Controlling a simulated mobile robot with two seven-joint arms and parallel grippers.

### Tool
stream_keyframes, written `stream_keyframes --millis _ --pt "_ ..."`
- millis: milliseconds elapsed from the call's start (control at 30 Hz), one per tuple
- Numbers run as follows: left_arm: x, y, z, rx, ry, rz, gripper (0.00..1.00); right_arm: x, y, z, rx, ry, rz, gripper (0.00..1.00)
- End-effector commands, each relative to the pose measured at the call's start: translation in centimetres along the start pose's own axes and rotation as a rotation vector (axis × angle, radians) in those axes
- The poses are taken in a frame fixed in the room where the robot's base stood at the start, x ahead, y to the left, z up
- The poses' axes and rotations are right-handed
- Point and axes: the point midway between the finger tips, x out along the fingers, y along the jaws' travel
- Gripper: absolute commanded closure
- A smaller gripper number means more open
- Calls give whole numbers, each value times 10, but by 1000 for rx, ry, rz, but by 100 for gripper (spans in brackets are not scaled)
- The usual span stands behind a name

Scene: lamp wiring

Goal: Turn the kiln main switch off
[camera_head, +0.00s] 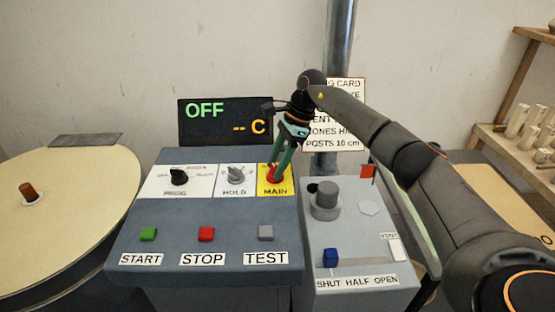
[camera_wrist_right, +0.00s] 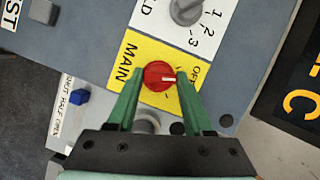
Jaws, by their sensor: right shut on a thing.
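The main switch is a red round knob (camera_wrist_right: 158,75) on a yellow plate marked MAIN (camera_wrist_right: 150,48). In the head view the plate (camera_head: 275,190) is at the right end of the kiln panel's upper row. My right gripper (camera_head: 273,177) comes down from above, its green fingers shut on the knob's two sides. In the wrist view the gripper (camera_wrist_right: 161,76) has the knob between its tips. The knob's white mark points right, to the side with partly hidden OFF lettering. The dark display (camera_head: 225,121) reads OFF and "-- C". My left gripper is not in view.
A black PROG knob (camera_head: 179,177) and a grey HOLD knob (camera_head: 236,173) sit left of the plate. START (camera_head: 148,234), STOP (camera_head: 206,233) and TEST (camera_head: 266,232) buttons are below. A grey vent box with a blue slider (camera_head: 330,257) stands right. A post (camera_head: 340,40) rises behind.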

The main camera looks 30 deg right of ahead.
Motion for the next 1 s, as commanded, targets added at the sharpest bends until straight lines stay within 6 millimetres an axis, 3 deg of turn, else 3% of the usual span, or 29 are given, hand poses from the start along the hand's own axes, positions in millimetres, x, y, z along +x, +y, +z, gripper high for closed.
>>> stream_keyframes --millis 500,1000 --pt "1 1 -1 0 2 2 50 0 -3 3 -363 -1 147 100" --pt "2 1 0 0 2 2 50 0 -3 3 -465 0 187 100"
